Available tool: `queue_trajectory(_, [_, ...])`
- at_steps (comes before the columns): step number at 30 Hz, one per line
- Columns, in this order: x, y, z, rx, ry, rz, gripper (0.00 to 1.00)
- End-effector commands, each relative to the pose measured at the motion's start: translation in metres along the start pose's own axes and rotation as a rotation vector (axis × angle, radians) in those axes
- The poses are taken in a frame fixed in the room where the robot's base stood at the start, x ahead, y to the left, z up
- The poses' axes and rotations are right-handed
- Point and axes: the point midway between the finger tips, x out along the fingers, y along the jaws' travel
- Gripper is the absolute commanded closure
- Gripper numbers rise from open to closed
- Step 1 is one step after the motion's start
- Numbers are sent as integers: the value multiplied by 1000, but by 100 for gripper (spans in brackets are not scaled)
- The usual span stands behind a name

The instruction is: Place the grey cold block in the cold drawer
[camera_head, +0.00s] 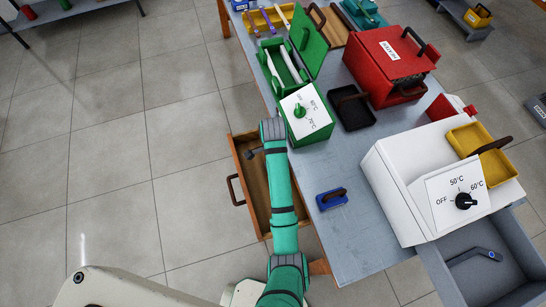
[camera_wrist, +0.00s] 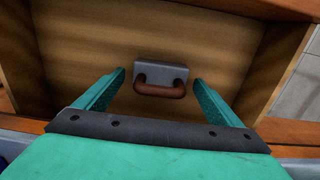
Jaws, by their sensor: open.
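The grey block (camera_wrist: 160,72) with a brown loop handle lies on the floor of an open wooden drawer (camera_wrist: 85,30). My gripper (camera_wrist: 159,80) is open above it, with one teal finger on each side and a gap to the block. In the head view the grey block (camera_head: 250,154) shows at the far end of the wooden drawer (camera_head: 257,190), beside my arm; my fingers are hidden there. No drawer is clearly marked as cold. A grey open drawer (camera_head: 508,289) at the bottom right holds a dark tool.
The grey table (camera_head: 345,245) stands right of the wooden drawer. It bears a blue block (camera_head: 332,198), a white heater box (camera_head: 395,175) with a dial, a black tray (camera_head: 355,112), a red box (camera_head: 375,60) and a green box (camera_head: 310,125). Open floor lies left.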

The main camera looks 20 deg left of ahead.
Motion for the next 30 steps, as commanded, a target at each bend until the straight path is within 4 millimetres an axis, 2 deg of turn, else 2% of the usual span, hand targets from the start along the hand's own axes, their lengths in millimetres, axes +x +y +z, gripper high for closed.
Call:
queue_trajectory(1, [-8, -1, 1, -3, 1, -4, 11])
queue_trajectory(11, [-22, -5, -1, 1, 0, -11, 11])
queue_trajectory(18, [-30, 0, -2, 1, 2, -1, 11])
queue_trajectory(23, [-45, -4, -2, -2, 4, -10, 11])
queue_trajectory(28, [-55, 1, -2, -2, 4, 1, 11])
queue_trajectory(30, [-66, -1, -2, -3, 4, -4, 11])
